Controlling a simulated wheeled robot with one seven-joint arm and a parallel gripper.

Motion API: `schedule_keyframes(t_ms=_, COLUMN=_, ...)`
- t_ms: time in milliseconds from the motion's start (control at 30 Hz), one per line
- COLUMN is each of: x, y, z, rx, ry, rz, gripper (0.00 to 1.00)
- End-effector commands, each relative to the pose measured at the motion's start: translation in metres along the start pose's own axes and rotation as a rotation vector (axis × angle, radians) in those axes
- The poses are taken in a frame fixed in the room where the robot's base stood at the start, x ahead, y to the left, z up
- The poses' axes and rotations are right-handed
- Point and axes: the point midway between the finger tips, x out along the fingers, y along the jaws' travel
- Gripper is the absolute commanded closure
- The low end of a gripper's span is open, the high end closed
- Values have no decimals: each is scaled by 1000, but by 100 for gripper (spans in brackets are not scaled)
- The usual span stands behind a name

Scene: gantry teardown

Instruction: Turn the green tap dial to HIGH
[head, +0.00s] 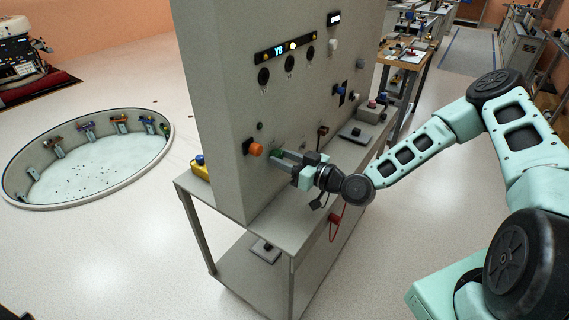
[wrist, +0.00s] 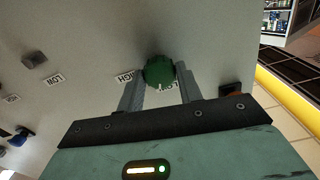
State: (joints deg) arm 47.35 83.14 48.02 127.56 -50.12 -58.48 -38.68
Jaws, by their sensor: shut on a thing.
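The green tap dial (wrist: 158,70) sits on the grey panel, between my fingertips. Beside it in the wrist view, a HIGH label (wrist: 126,77) is to the left and a LOW label (wrist: 168,87) is just below, both upside down. A small pale mark shows at the dial's lower edge, near the LOW label; I cannot tell its exact setting. My gripper (wrist: 160,76) is shut on the dial, one finger on each side. In the head view my gripper (head: 274,158) reaches the panel from the right, and the dial (head: 277,151) is mostly hidden by the fingers.
An orange knob (head: 255,149) stands close to the left of the dial. The panel (head: 232,110) also carries a small display (head: 279,48), dark knobs and other controls. A shelf (head: 285,227) runs below my gripper, with a red looped cord (head: 334,226) at its edge.

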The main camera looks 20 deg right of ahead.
Motion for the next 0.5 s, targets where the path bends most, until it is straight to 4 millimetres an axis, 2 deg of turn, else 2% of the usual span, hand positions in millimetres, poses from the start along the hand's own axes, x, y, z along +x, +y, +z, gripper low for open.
schedule_keyframes(t_ms=500, x=0, y=1, z=2, rx=490, ry=0, rz=1, gripper=87)
